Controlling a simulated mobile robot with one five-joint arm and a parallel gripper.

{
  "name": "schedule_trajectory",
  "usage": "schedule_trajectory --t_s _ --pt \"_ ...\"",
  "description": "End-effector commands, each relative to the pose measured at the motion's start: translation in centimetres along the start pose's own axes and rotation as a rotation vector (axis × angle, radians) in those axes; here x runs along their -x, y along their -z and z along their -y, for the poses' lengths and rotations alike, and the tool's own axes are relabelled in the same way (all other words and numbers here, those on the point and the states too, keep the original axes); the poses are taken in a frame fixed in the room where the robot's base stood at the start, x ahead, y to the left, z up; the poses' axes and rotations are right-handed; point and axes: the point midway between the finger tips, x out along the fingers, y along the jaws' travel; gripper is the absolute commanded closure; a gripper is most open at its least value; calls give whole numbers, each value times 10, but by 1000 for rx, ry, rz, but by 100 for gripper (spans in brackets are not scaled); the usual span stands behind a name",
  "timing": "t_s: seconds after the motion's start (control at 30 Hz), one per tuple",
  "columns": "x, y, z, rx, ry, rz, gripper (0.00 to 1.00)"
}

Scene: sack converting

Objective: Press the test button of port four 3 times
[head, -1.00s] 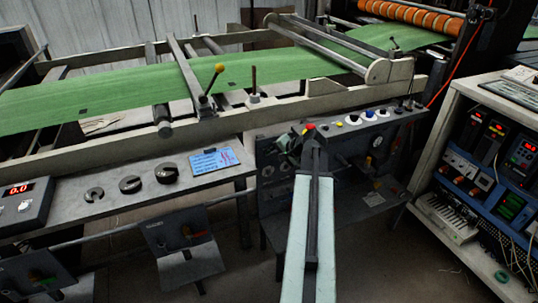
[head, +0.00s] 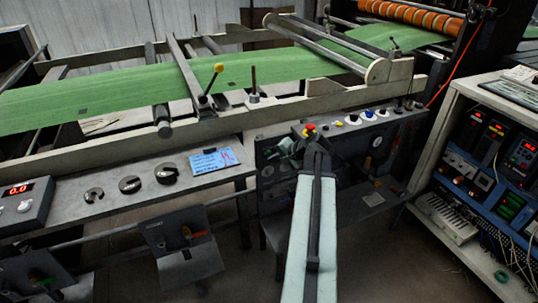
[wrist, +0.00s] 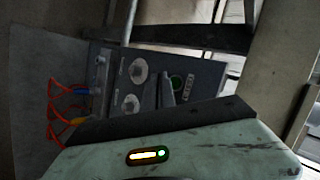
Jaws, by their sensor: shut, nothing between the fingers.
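A dark panel (wrist: 122,72) with round grey fittings shows in the wrist view.
A grey control desk (head: 110,205) is at left and an open cabinet (head: 470,170) at right.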

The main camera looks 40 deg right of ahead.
Motion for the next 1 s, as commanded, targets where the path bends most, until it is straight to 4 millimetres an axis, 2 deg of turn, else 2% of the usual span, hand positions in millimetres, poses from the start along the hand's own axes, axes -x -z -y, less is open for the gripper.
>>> schedule_trajectory --t_s 0.5,1.0 --pt "33 -25 -24 -1 -1 0 100" --pt "33 -24 -24 0 0 0 100"
